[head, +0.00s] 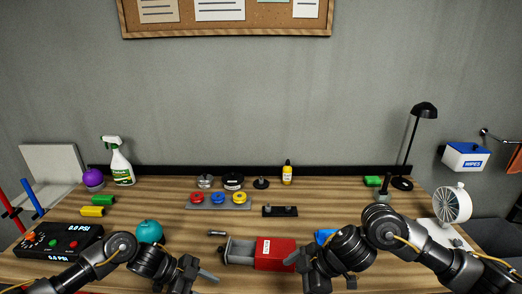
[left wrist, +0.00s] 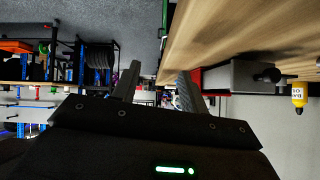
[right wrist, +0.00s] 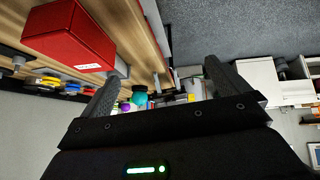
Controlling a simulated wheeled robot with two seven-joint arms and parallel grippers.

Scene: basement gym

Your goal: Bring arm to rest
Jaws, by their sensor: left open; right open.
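My left gripper (head: 197,277) is low in the head view, in front of the bench's near part, left of the red box (head: 275,254). Its two fingers stand apart with nothing between them in the left wrist view (left wrist: 157,88). My right gripper (head: 300,272) is at the near right side of the red box; I cannot tell whether they touch in the head view. In the right wrist view its fingers (right wrist: 163,88) are wide apart and empty, and the red box (right wrist: 70,36) lies beyond them at upper left. Both arms are bent low over the front of the bench.
The wooden bench (head: 345,210) holds a teal ball (head: 149,231), a pressure box (head: 62,241), a tray of coloured discs (head: 220,206), a spray bottle (head: 119,162), a black lamp (head: 424,110) and a small fan (head: 453,204). The bench middle right is fairly clear.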

